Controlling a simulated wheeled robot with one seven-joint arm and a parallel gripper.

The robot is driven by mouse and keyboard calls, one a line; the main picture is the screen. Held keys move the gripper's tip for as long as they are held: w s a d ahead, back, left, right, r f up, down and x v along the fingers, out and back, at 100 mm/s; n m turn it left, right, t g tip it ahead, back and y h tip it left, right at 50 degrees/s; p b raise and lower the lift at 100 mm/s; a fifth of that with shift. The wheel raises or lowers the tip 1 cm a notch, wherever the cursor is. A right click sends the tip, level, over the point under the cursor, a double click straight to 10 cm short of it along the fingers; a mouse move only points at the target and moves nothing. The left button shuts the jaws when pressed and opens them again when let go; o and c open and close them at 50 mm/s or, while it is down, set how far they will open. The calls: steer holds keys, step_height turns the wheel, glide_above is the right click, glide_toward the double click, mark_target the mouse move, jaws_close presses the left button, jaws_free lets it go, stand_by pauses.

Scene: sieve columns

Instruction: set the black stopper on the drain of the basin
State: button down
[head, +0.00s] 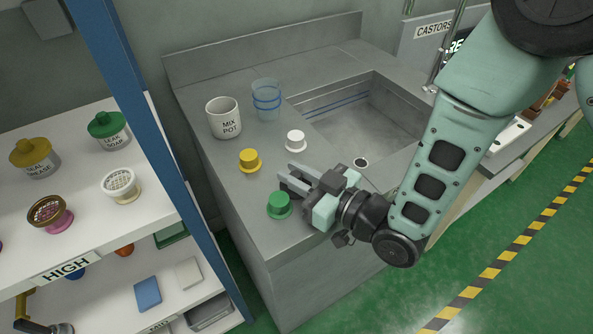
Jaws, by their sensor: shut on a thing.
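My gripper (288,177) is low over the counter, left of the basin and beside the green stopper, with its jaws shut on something. No separate black stopper shows on the counter; what is between the fingers is mostly hidden, and looks dark, consistent with the black stopper. The basin (398,98) is a grey sink sunk into the counter. Its drain (361,162) is a small dark hole with a pale ring on the basin floor, uncovered, right of my gripper.
A white stopper (295,140), a yellow stopper (249,161) and a green stopper (279,205) stand near my gripper. A blue post (150,130) and shelves stand left.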

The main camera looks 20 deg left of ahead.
steer(key=shift+f+b, duration=0.2)
steer(key=shift+b, duration=0.1)
steer(key=c, duration=1.3)
jaws_free()
steer(key=shift+r, duration=0.1)
steer(key=shift+r, duration=0.1)
steer(key=v, duration=1)
steer(key=shift+s+d+r, duration=0.1)
steer(key=shift+d+r, duration=0.05)
steer(key=shift+r, duration=0.1)
steer(key=shift+p+v, duration=0.85)
steer(key=shift+p, duration=0.15)
steer(key=shift+f, duration=0.2)
